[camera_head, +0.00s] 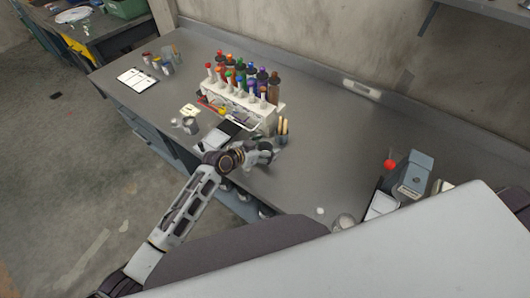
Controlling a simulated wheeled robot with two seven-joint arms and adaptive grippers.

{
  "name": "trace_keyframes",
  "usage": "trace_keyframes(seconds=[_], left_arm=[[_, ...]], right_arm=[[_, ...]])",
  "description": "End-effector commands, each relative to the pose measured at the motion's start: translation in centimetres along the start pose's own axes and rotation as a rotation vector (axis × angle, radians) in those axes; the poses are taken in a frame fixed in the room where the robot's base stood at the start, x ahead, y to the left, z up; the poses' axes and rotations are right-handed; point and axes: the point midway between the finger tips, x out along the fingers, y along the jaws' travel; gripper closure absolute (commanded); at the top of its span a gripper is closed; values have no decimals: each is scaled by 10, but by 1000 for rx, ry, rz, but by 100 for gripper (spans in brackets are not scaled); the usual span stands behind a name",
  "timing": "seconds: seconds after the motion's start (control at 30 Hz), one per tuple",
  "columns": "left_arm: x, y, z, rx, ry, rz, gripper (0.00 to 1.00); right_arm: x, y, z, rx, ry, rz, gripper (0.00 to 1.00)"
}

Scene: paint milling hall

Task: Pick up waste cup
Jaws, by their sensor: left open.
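I cannot tell for sure which vessel is the waste cup. A small grey cup (190,125) stands near the bench's front edge, left of my left gripper. Another round, pale cup (343,221) stands at the lower right, partly hidden by my own body. A holder with upright wooden sticks (283,127) is just beyond my left gripper. My left gripper (270,150) is open over the bench, right of a small scale-like device (219,136). Nothing shows between its fingers. My right gripper is not in view.
A white rack (240,105) with several coloured-cap bottles stands behind the left gripper. A clipboard (137,79) and small jars (160,64) are at the far left. A blue-grey instrument (415,174) and a red ball (389,164) are at right. The bench (325,150) middle is clear.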

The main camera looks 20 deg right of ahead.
Motion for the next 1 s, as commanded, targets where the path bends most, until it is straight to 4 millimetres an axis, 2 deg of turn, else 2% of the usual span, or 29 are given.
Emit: trace_keyframes(seconds=[0.17,0.53,0.83,1.0], left_arm=[[0,0,0,0,0,0,24],[0,0,0,0,0,0,71],[-1,0,-1,1,1,-1,71],[-4,0,-8,3,2,-1,71]], right_arm=[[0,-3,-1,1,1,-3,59],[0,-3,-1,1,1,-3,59],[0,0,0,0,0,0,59],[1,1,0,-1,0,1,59]])
